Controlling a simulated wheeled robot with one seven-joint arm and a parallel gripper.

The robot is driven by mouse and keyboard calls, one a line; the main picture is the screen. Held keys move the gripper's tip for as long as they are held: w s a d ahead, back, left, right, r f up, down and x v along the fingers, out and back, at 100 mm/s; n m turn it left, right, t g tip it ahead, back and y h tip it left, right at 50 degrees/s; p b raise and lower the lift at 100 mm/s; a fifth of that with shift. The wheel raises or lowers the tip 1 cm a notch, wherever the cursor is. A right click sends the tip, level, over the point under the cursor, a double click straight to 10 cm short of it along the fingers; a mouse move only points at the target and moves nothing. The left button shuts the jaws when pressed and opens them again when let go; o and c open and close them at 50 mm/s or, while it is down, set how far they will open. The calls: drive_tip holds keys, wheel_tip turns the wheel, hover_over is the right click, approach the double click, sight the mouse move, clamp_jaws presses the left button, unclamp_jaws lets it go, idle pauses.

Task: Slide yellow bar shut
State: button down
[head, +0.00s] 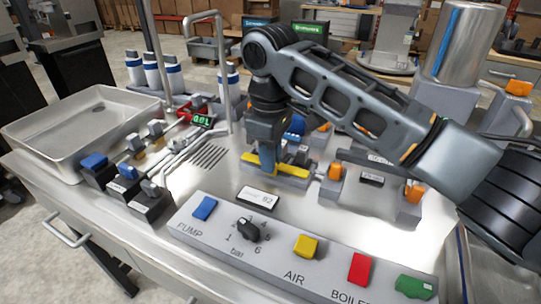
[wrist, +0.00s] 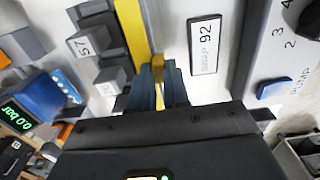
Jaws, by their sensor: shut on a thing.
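The yellow bar (head: 287,172) lies along a low grey block on the steel worktop, behind the control panel. In the wrist view the yellow bar (wrist: 132,28) runs up to the top edge of the picture. My gripper (head: 266,166) points down at the bar's left part. In the wrist view my gripper (wrist: 158,72) is shut on a small yellow piece beside the bar. Whether this piece is joined to the bar is hidden by the fingers. My gripper and arm cover part of the bar in the head view.
A plate marked 92 (head: 258,197) lies in front of the bar. The sloped control panel (head: 290,255) has blue, yellow, red and green buttons and a black knob (head: 248,229). Blue-topped blocks (head: 94,162) and a steel tray (head: 85,130) stand left. Orange-topped fittings (head: 413,196) stand right.

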drive_tip(key=shift+w+d+r+p, duration=0.1)
drive_tip(key=shift+w+r+p, duration=0.05)
drive_tip(key=shift+w+p, duration=0.15)
drive_tip(key=shift+w+d, duration=0.25)
drive_tip(key=shift+w, duration=0.3)
drive_tip(key=c, duration=1.1)
unclamp_jaws()
wheel_tip(320, 180, up, 8)
drive_tip(key=shift+f, duration=0.2)
